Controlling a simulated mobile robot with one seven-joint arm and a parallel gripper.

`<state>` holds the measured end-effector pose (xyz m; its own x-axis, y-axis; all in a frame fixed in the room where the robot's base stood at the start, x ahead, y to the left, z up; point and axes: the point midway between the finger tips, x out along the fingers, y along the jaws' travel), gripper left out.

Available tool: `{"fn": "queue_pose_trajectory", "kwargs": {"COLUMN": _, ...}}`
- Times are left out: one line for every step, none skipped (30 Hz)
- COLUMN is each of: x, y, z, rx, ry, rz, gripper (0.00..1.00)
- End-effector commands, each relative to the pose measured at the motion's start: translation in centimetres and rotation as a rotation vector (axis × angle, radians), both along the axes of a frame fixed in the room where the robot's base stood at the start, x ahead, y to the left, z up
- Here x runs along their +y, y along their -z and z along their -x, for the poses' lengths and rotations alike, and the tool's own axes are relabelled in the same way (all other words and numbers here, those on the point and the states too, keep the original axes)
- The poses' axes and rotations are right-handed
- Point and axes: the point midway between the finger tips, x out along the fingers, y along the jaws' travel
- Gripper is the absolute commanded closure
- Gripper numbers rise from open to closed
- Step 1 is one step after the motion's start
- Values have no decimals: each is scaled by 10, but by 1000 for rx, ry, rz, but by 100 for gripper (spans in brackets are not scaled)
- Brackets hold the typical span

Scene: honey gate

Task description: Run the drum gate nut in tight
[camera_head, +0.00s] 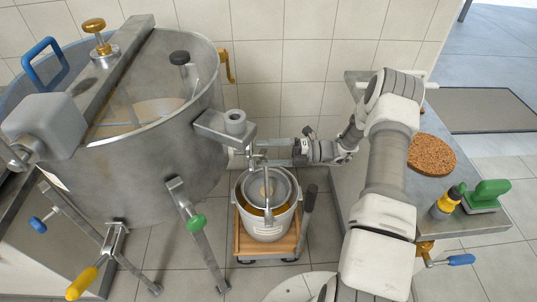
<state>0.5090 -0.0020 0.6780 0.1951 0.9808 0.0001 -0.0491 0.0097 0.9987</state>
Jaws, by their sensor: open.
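The steel drum (150,165) fills the left of the head view. A grey metal bracket with a short cylinder on top (235,122) juts from its right side. My gripper (258,153) reaches in from the right, low beside the drum wall and just below this bracket. Its jaws are open, with their tips close to the drum's outlet area. The gate nut cannot be made out clearly; the bracket and gripper cover that spot. I cannot tell whether the jaws touch anything.
A white bucket with a strainer (268,215) stands on a wooden dolly (250,246) right under my gripper. A dark upright handle (308,205) is beside it. A bench (455,215) at right holds a brown round slab (431,155), a yellow-black bottle (446,203) and a green-handled tool (487,194).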

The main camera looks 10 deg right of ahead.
Motion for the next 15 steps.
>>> {"fn": "queue_pose_trajectory", "kwargs": {"x": 0, "y": 0, "z": 0, "rx": 0, "ry": 0, "rz": 0, "gripper": 0}}
{"fn": "queue_pose_trajectory", "kwargs": {"x": 0, "y": 0, "z": 0, "rx": 0, "ry": 0, "rz": 0, "gripper": 0}}
{"fn": "queue_pose_trajectory", "kwargs": {"x": 0, "y": 0, "z": 0, "rx": 0, "ry": 0, "rz": 0, "gripper": 0}}
{"fn": "queue_pose_trajectory", "kwargs": {"x": 0, "y": 0, "z": 0, "rx": 0, "ry": 0, "rz": 0, "gripper": 0}}
{"fn": "queue_pose_trajectory", "kwargs": {"x": 0, "y": 0, "z": 0, "rx": 0, "ry": 0, "rz": 0, "gripper": 0}}
{"fn": "queue_pose_trajectory", "kwargs": {"x": -1, "y": 0, "z": 0, "rx": -1, "ry": 0, "rz": 0, "gripper": 0}}
{"fn": "queue_pose_trajectory", "kwargs": {"x": -2, "y": 0, "z": 0, "rx": -1, "ry": 1, "rz": 0, "gripper": 0}}
{"fn": "queue_pose_trajectory", "kwargs": {"x": -4, "y": 0, "z": 1, "rx": -1, "ry": 1, "rz": 0, "gripper": 0}}
{"fn": "queue_pose_trajectory", "kwargs": {"x": -7, "y": 0, "z": 1, "rx": -1, "ry": 1, "rz": 0, "gripper": 0}}
{"fn": "queue_pose_trajectory", "kwargs": {"x": -10, "y": 0, "z": 2, "rx": -2, "ry": 2, "rz": 1, "gripper": 0}}
{"fn": "queue_pose_trajectory", "kwargs": {"x": -13, "y": 0, "z": 2, "rx": -2, "ry": 2, "rz": 1, "gripper": 0}}
{"fn": "queue_pose_trajectory", "kwargs": {"x": -17, "y": 0, "z": 3, "rx": -2, "ry": 2, "rz": 1, "gripper": 0}}
{"fn": "queue_pose_trajectory", "kwargs": {"x": -20, "y": 0, "z": 4, "rx": -1, "ry": 2, "rz": 0, "gripper": 0}}
{"fn": "queue_pose_trajectory", "kwargs": {"x": -23, "y": 0, "z": 4, "rx": -1, "ry": 2, "rz": 0, "gripper": 0}}
{"fn": "queue_pose_trajectory", "kwargs": {"x": -27, "y": 0, "z": 5, "rx": -1, "ry": 2, "rz": 0, "gripper": 0}}
